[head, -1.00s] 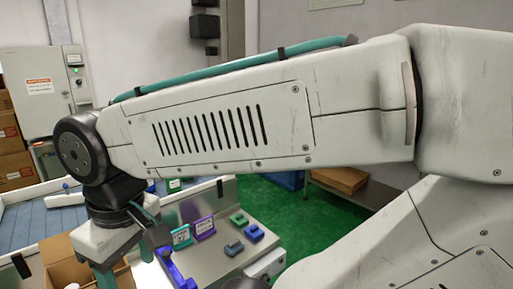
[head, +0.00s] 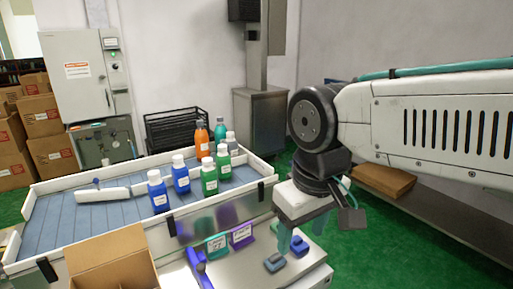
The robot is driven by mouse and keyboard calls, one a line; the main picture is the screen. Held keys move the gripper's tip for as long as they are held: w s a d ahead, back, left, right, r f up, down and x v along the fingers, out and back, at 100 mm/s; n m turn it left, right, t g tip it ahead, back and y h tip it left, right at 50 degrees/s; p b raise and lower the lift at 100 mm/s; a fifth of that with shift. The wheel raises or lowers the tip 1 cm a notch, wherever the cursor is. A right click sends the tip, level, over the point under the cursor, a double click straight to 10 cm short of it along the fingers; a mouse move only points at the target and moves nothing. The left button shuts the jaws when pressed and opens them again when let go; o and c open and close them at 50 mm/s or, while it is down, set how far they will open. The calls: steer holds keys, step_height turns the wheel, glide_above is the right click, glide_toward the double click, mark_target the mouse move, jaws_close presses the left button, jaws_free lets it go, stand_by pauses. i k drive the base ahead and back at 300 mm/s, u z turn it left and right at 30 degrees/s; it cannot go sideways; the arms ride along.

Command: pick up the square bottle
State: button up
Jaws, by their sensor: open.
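I cannot tell at this size which is square.
The bed has a raised pale rim (head: 125,216). An open cardboard box (head: 112,262) stands in front. A long white piece (head: 103,194) lies across the bed's left part.

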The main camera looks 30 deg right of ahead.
mark_target(232, 144)
steer(key=z, duration=0.25)
steer(key=i, duration=0.45)
steer(key=z, duration=0.2)
steer(key=k, duration=0.5)
steer(key=u, duration=3.1)
steer(key=k, duration=0.95)
steer(key=z, duration=2.6)
steer(key=i, duration=0.9)
